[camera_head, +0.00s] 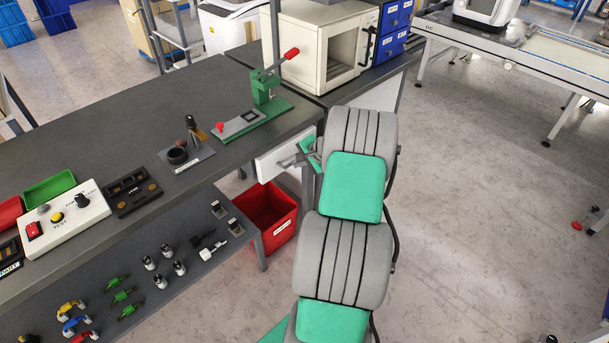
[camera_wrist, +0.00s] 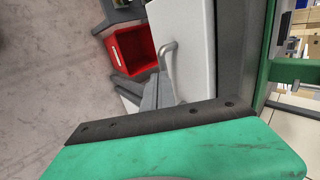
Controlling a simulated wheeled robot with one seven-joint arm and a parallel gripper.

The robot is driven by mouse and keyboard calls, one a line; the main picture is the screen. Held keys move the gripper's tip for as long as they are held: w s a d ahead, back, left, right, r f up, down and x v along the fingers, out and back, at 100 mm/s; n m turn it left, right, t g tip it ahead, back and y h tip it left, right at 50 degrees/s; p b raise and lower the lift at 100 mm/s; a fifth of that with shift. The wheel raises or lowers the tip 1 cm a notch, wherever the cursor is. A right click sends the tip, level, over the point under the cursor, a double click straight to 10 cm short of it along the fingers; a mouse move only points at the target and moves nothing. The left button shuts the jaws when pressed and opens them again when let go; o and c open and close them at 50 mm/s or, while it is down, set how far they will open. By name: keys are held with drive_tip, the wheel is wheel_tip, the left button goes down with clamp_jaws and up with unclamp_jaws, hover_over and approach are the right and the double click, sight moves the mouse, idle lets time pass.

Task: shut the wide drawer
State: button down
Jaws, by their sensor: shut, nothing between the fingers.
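The wide drawer has a plain white front (camera_head: 272,163) under the right end of the dark workbench. In the wrist view the white drawer front (camera_wrist: 190,35) shows with its grey bar handle (camera_wrist: 168,48). My gripper (camera_head: 290,160) is in front of the drawer front, near the handle, and hides part of it. In the wrist view my gripper (camera_wrist: 152,92) is shut and empty, with its fingers just beside the handle. I cannot tell whether they touch it. How far the drawer stands out from the bench is hard to tell.
A red bin (camera_head: 268,212) stands on the floor below the drawer. On the bench are a green lever press (camera_head: 266,88), a white test box (camera_head: 65,218) and a cream cabinet (camera_head: 310,45). A lower shelf (camera_head: 190,265) holds small parts.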

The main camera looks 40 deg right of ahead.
drive_tip(key=w, duration=0.2)
drive_tip(key=shift+w+a, duration=0.15)
drive_tip(key=shift+w, duration=0.15)
drive_tip(key=shift+r, duration=0.1)
drive_tip(key=shift+w+r, duration=0.1)
